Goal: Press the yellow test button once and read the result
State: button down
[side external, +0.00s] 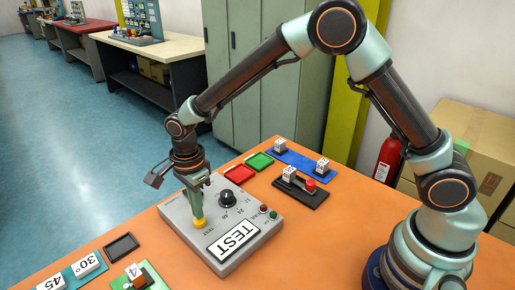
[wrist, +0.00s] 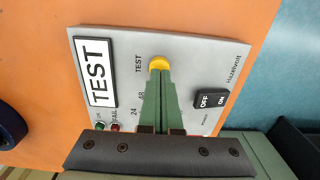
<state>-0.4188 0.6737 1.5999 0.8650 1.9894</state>
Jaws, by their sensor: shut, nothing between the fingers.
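The grey test box (side external: 178,216) lies on the orange table, with a white TEST label (side external: 233,240) that also shows in the wrist view (wrist: 96,72). The yellow test button (side external: 200,224) sits near its front left edge; it shows in the wrist view (wrist: 159,62) just beyond my fingertips. My gripper (side external: 198,217) points down, shut and empty, with its tips at the button. I cannot tell whether they touch or press it. A red lamp (wrist: 115,127) and a green lamp (wrist: 101,125) sit beside the label. I cannot tell whether either is lit.
A black dial (side external: 227,198) stands on the box close to my gripper. An OFF/ON rocker switch (wrist: 212,98) is on the same panel. Red (side external: 239,172) and green (side external: 260,161) trays lie behind the box. A black fixture with a red knob (side external: 310,185) stands behind right.

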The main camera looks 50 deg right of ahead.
notch_tip(320, 180, up, 12)
jog(key=shift+w, duration=0.25)
jog(key=shift+a, duration=0.1)
dwell(0.5)
jog(key=s+d+r+n+t, duration=0.3)
jog(key=s+d+r+n, duration=0.2)
jog(key=d+r+n, duration=0.45)
jog(key=s+d+f+n+t, duration=0.2)
jog(key=s+d+n, duration=0.6)
jog(key=s+d, duration=0.1)
jog(key=shift+s+d+f+t, duration=0.25)
jog(key=shift+s+d+t, duration=0.05)
jog(key=shift+d, duration=0.05)
jog(key=shift+n, duration=0.25)
dwell(2.4)
